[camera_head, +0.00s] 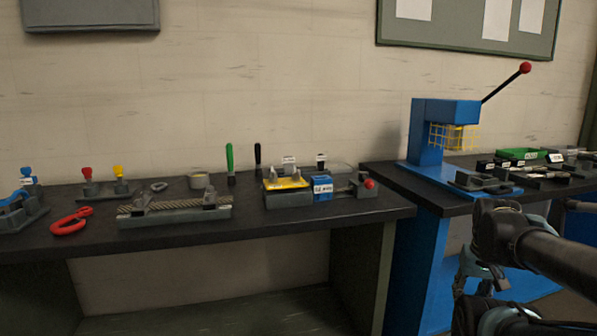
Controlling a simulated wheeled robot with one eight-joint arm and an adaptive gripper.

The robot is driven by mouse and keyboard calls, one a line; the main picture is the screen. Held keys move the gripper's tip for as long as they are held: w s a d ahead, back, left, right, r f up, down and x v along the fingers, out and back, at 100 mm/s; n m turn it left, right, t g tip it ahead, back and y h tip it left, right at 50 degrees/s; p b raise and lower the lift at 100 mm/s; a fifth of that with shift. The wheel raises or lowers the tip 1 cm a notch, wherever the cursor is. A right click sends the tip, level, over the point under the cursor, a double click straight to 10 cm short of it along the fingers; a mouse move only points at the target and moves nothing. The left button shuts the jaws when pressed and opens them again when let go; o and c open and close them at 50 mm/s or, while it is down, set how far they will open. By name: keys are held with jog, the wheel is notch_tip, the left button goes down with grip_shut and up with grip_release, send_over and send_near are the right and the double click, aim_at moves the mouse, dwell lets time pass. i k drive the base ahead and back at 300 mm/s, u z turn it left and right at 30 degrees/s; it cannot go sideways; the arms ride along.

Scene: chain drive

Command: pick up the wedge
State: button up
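I cannot pick out the wedge for certain at this size. A small fixture (290,196) with a yellow plate (287,184) stands on the right part of the left bench. A blue block with a white label (322,188) sits at its right side, next to a red knob (369,184). My arm enters from the lower right, in front of the blue press. My gripper (466,280) seems to be at its lower left end, low and apart from the benchtop items. Its fingertips are unclear, so its opening and contents cannot be told.
The dark left bench (90,238) holds red pliers (70,221), a chain on a grey fixture (175,212), and upright green (230,163) and black tools. A blue press (428,140) with a yellow guard stands right. A green tray (521,154) and small parts lie beyond it.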

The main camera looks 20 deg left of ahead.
aim_at(289, 162)
jog(key=k, duration=1.4)
jog(key=u, duration=0.6)
jog(key=i, duration=1)
